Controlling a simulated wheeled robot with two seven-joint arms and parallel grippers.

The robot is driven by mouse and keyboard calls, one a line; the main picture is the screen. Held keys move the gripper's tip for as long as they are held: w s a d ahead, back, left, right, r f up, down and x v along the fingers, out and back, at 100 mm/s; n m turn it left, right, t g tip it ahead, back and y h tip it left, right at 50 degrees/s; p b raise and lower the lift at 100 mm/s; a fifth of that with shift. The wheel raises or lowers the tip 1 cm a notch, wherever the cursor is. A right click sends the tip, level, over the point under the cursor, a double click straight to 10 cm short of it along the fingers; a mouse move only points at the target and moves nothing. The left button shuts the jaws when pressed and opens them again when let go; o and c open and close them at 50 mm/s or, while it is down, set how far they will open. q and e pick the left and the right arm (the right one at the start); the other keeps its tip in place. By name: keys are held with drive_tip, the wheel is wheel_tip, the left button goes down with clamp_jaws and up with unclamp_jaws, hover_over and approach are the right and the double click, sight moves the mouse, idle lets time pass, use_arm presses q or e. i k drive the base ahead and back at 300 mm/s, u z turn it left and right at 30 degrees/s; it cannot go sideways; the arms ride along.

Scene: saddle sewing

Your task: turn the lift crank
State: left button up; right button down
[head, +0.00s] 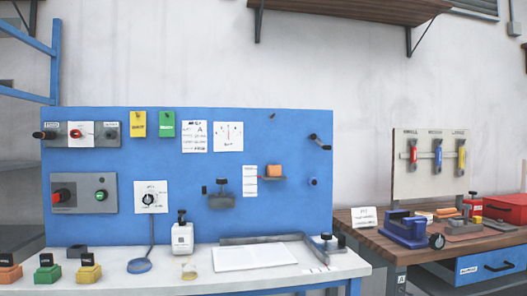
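A small dark crank-like handle (319,142) sticks out near the upper right of the blue panel (210,122). A dark knob (313,181) sits below it on the same panel. Another black handle (44,135) juts left from the grey control box at the panel's upper left. I cannot tell from labels which of these is the lift crank. Neither of my grippers shows in the head view.
A wooden bench (362,238) with a blue vise (405,230) stands at right. A shelf hangs above.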

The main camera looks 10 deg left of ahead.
sight(313, 137)
drive_tip(key=u, duration=0.7)
drive_tip(key=i, duration=0.7)
drive_tip(key=u, duration=0.25)
